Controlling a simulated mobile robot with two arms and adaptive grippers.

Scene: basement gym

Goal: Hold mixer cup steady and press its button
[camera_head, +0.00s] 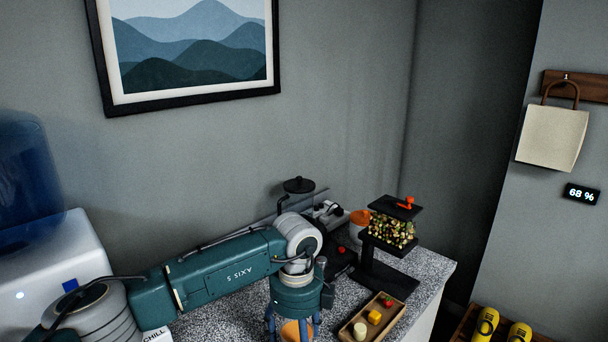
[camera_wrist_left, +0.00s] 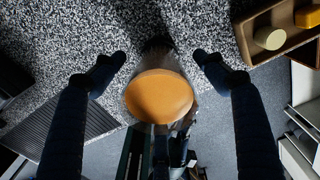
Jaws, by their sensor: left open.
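A cup with a round orange top (camera_wrist_left: 160,97) stands on the speckled counter, between the two fingers of my left gripper (camera_wrist_left: 160,58) in the left wrist view. The fingers are open, one on each side, with a visible gap to the cup. In the head view my left gripper (camera_head: 293,325) points down over the counter, and the orange top (camera_head: 296,331) shows between its fingers at the bottom edge. The cup's button cannot be made out. Most of its body is hidden under the top. My right gripper is in neither view.
A wooden tray (camera_head: 346,332) with small coloured pieces lies right of the gripper. Behind it stands a black dispenser (camera_head: 388,277) filled with mixed bits. Another orange-topped container (camera_head: 359,217) is farther back. A white water dispenser (camera_head: 50,265) stands at left.

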